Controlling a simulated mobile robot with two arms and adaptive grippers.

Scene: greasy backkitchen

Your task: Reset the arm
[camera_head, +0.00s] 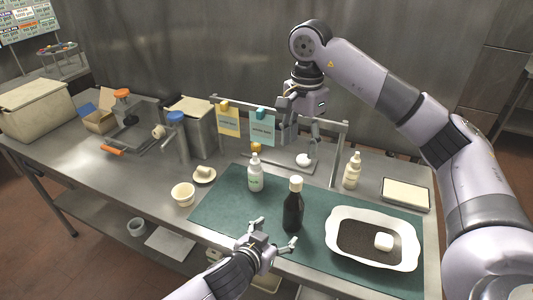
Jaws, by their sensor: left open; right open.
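My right arm comes in from the right and arches over the table. Its gripper (298,143) points down, open, above the back part of the table by the metal rack, with a small white object (304,160) close by below it. My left gripper (272,235) is open and empty near the front edge of the table. Its fingers are spread, in front of the dark bottle (293,208) and the green mat (225,203). I cannot tell whether it touches the mat.
A white dish (341,259) with dark contents and a white block (383,241) stands right. White bottles (255,175) (352,171), a cream bowl (183,194), a blue-topped dispenser (178,135), a box (36,108) and a tray (405,194) surround the mat. The left front tabletop is clear.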

